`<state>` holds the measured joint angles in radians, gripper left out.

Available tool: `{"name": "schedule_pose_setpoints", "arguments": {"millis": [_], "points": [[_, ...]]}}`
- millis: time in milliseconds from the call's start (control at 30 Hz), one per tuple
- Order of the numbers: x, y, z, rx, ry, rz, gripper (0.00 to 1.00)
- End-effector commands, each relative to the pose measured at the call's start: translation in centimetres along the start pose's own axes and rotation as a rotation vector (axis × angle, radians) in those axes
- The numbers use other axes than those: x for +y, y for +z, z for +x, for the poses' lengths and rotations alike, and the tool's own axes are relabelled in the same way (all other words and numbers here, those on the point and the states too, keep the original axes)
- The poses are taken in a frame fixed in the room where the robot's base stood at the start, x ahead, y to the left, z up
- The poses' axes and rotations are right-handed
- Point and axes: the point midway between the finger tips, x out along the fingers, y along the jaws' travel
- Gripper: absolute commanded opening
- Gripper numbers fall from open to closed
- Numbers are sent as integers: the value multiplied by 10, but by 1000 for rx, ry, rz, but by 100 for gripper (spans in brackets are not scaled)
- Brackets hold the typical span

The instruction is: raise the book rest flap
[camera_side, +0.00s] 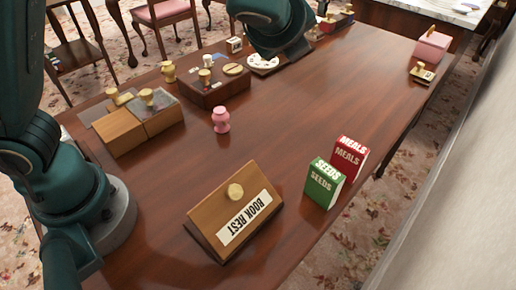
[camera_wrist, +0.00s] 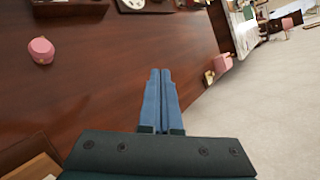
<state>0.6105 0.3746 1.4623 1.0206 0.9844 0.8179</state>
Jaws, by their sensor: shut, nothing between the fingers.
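The book rest (camera_side: 210,212) stands near the front edge of the wooden table in the side view. Its flap is a brown wooden board with a round brass knob and a white BOOK REST label. It looks slanted over a darker base; its exact angle is hard to tell. My gripper (camera_wrist: 165,75) shows in the wrist view with its two blue fingers together and nothing between them. It is over the table, apart from the book rest. The fingers cannot be made out in the side view.
Wooden boxes (camera_side: 118,131) stand left. The table's middle is clear.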

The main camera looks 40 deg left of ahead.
Motion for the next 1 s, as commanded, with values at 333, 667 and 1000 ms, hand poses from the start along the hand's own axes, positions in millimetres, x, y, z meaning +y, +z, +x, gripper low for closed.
{"name": "schedule_pose_setpoints", "arguments": {"millis": [333, 667, 1000], "points": [[-56, -31, 5, 124, -635, 960, 0], [59, -69, -32, 438, -1143, 1847, 0], [215, -19, -81, 946, -1348, 2121, 0]]}}
